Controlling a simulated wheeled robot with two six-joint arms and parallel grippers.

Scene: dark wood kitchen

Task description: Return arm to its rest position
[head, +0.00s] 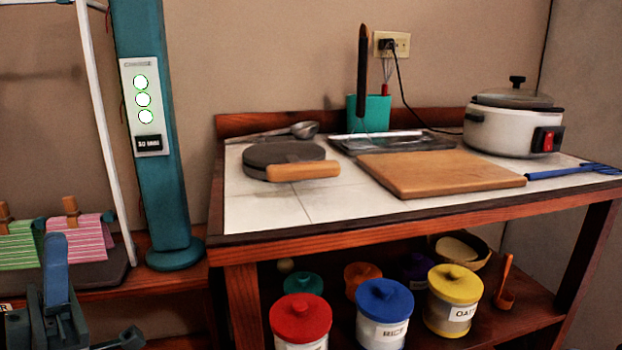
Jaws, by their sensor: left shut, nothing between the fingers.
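My left gripper (56,250) is at the lower left of the head view, cut off by the bottom edge. Its blue-grey fingers point up and are shut with nothing between them. It appears in front of the low shelf at the left, apart from the counter. My right gripper is out of view.
The tiled counter (258,208) holds a pan with a wooden handle (303,171), a cutting board (440,174), a rice cooker (507,128) and a blue utensil (560,173). Lidded canisters, including a red one (300,316), stand below. A teal post (170,205) rises left of the counter.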

